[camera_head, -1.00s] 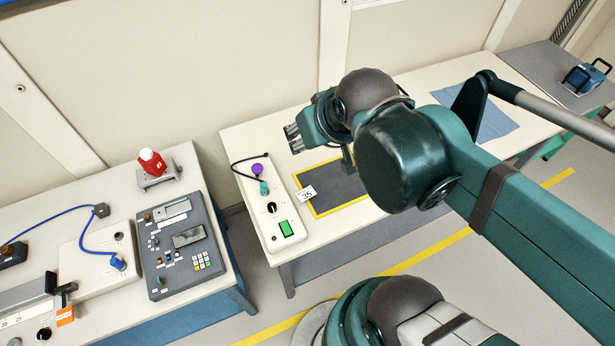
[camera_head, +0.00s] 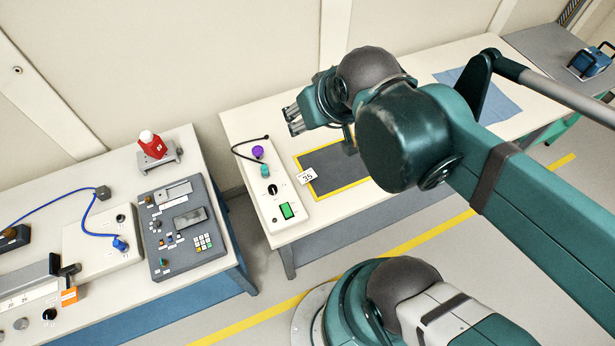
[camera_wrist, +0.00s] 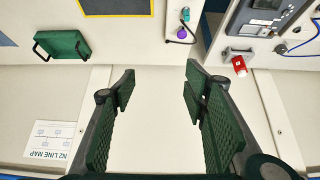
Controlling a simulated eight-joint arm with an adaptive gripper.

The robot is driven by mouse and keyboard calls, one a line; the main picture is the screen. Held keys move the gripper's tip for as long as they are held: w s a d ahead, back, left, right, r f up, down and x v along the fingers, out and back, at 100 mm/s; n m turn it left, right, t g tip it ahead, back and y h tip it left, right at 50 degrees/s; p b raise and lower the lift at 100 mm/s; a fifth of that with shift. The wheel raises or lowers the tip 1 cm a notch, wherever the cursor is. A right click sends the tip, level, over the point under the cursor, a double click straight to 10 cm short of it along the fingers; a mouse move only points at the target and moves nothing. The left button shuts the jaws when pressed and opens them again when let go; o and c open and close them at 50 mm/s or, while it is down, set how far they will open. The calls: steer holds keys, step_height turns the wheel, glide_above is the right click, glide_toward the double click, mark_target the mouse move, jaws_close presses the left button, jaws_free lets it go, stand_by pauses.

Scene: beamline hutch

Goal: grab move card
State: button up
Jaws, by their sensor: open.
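A small white card marked "35" (camera_head: 308,177) lies at the left edge of the grey mat with a yellow border (camera_head: 328,187) on the cream bench in the head view. My gripper (camera_head: 291,120) is up and behind the card, toward the wall, and apart from it. In the wrist view my gripper (camera_wrist: 160,88) has its two fingers spread with nothing between them. Part of the mat (camera_wrist: 115,6) shows at the top of that view, but the card is not visible there. My arm hides the mat's right side in the head view.
A control box with a green button (camera_head: 287,211) and purple knob (camera_head: 257,151) stands left of the mat. A red bottle (camera_head: 152,145) and grey keypad panel (camera_head: 183,230) are on the left bench. A green handled object (camera_wrist: 66,45) shows in the wrist view. A blue cloth (camera_head: 497,98) lies right.

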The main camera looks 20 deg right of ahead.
steer(key=shift+f, duration=0.1)
steer(key=n+g+h+b, duration=0.2)
steer(key=n+g+b, duration=0.5)
steer(key=n+b, duration=1)
glide_above(306, 176)
steer(key=a+p, duration=0.1)
steer(key=p, duration=0.2)
steer(key=shift+a+f+n, duration=0.1)
steer(key=shift+f+n, duration=0.35)
steer(key=shift+f, duration=5.4)
steer(key=shift+f+n, duration=0.4)
steer(key=shift+f, duration=5.5)
steer(key=shift+a+f+n, duration=0.1)
steer(key=shift+f+n, duration=0.35)
steer(key=shift+f, duration=5.4)
steer(key=shift+f, duration=0.1)
steer(key=shift+d+f+b, duration=0.25)
steer(key=shift+f+b, duration=0.15)
steer(key=shift+f, duration=0.8)
steer(key=shift+d+f+b, duration=0.2)
steer(key=shift+f+b, duration=0.2)
steer(key=shift+f, duration=0.9)
steer(key=shift+d+f+b, duration=0.15)
steer(key=shift+f+b, duration=0.2)
steer(key=shift+f, duration=0.9)
steer(key=shift+s, duration=0.1)
